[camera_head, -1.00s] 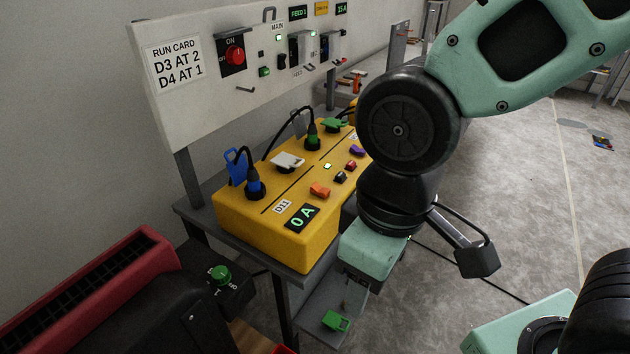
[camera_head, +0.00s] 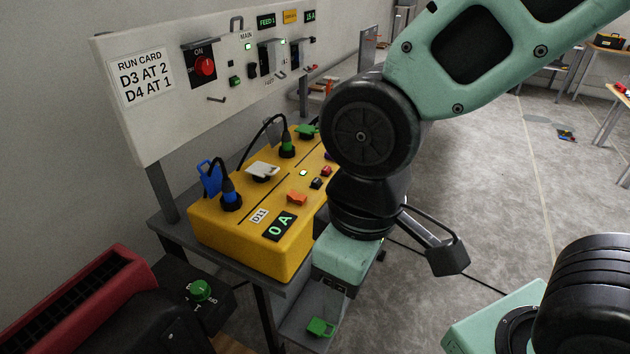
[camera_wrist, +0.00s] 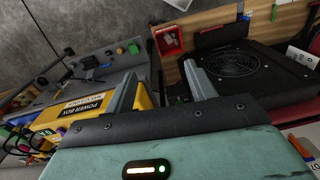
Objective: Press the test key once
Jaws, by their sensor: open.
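No key labelled as the test key can be read. A yellow power box (camera_head: 250,262) stands on a grey stand, with an orange rocker (camera_head: 297,198), a black key (camera_head: 316,184) and a red key (camera_head: 326,171) on top. A white panel (camera_head: 165,130) behind carries a small green key (camera_head: 235,82) below its red main switch (camera_head: 205,66). My gripper is low at the box's right front side in the head view, its fingertips hidden. In the wrist view my gripper (camera_wrist: 160,92) is open and empty, the yellow box (camera_wrist: 98,112) beyond its left finger.
A green button (camera_head: 200,290) sits on a black unit at lower left, beside a red-edged machine (camera_head: 80,300). A small green piece (camera_head: 321,327) lies on the stand's lower shelf. A black fan unit (camera_wrist: 238,65) shows in the wrist view. Grey floor is open at right.

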